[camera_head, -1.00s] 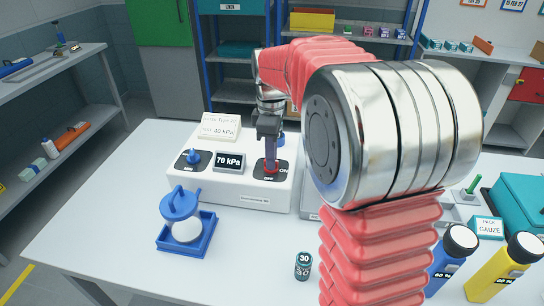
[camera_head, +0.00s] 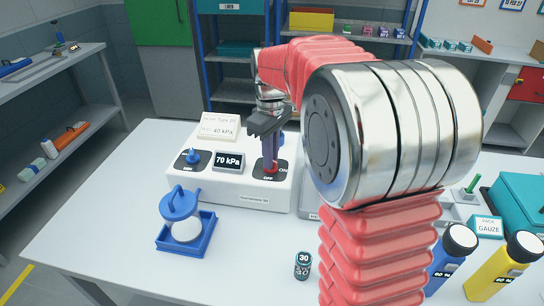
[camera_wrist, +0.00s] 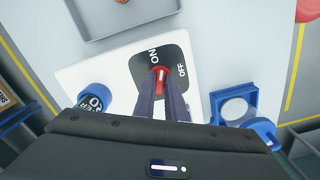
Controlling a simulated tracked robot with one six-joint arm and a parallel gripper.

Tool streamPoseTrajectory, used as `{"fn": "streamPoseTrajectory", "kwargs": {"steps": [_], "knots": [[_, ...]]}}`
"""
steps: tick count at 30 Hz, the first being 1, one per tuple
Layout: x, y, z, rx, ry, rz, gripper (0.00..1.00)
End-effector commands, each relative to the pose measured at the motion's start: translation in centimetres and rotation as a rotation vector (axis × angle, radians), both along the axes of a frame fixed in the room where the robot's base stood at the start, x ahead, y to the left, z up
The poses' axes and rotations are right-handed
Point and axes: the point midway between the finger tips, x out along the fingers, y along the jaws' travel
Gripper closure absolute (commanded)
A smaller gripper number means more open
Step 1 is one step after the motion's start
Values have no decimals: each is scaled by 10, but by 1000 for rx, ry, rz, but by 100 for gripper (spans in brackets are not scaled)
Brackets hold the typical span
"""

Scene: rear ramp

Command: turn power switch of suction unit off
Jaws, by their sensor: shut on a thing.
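The suction unit (camera_head: 230,187) is a white box on the table, with a 70 kPa display (camera_head: 230,161). On its right is the power switch, a red knob (camera_wrist: 160,72) on a dark plate (camera_wrist: 166,54) marked ON and OFF. My gripper (camera_head: 270,161) points down onto this knob. In the wrist view its two dark fingers are shut on the red knob, one on each side. A white mark shows on the knob, but I cannot tell surely which label it points to. The fingers hide part of the knob in the head view.
A blue dial (camera_head: 193,156) sits left of the display. A blue-lidded jar (camera_head: 181,215) in a blue holder stands in front of the unit. A small canister (camera_head: 303,265) and blue and yellow bottles (camera_head: 505,266) stand nearer. My arm hides much of the right side.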

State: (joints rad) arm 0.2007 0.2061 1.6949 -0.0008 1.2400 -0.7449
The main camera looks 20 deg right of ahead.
Motion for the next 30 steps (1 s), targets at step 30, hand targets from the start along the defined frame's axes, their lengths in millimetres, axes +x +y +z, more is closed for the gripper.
{"fn": "streamPoseTrajectory", "kwargs": {"steps": [30], "knots": [[-1,1,-1,0,4,-947,100]]}}
